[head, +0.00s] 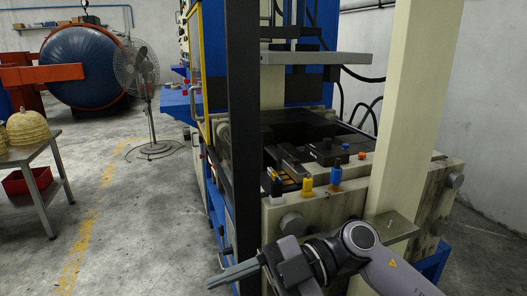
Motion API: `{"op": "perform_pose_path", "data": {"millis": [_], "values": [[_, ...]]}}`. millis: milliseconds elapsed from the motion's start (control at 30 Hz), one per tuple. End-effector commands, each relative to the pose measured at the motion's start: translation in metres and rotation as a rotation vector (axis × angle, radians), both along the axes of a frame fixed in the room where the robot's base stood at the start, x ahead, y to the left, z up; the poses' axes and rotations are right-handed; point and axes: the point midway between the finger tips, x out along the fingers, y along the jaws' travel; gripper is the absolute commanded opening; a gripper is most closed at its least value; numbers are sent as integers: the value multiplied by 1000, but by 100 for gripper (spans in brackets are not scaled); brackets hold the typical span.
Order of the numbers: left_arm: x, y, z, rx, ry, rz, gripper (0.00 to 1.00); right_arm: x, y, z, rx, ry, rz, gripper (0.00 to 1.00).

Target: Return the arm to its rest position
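My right arm comes in from the lower right, in front of the press. Its gripper (234,272) points left, low in front of the press's front left corner, over the grey floor. I see the fingers almost edge-on as a narrow grey shape, so I cannot tell whether there is a gap between them. Nothing shows held in them. My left arm and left gripper are not in view.
The press (420,165) fills the right side, with a dark post (243,130) and a cream column close to my arm. Yellow and blue knobs (307,187) stand on its front edge. A metal table (35,150) and a fan (138,68) stand left. Floor between is clear.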

Motion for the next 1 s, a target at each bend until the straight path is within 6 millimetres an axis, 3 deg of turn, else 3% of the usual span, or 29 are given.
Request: {"op": "perform_pose_path", "data": {"millis": [133,267,367,467,600,733,867,1000], "values": [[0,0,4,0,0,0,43,6,2,15,315,87,-158,53],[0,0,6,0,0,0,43,25,-13,17,523,160,-373,53],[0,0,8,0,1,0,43,43,-32,8,631,220,-573,53],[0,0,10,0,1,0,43,60,-58,-14,685,282,-793,53],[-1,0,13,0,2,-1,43,74,-99,-63,670,378,-1111,53],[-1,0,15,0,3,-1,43,70,-140,-125,555,474,-1394,53],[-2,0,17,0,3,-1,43,43,-178,-194,355,577,-1631,53],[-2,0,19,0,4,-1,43,-5,-211,-258,99,686,-1797,53]]}}
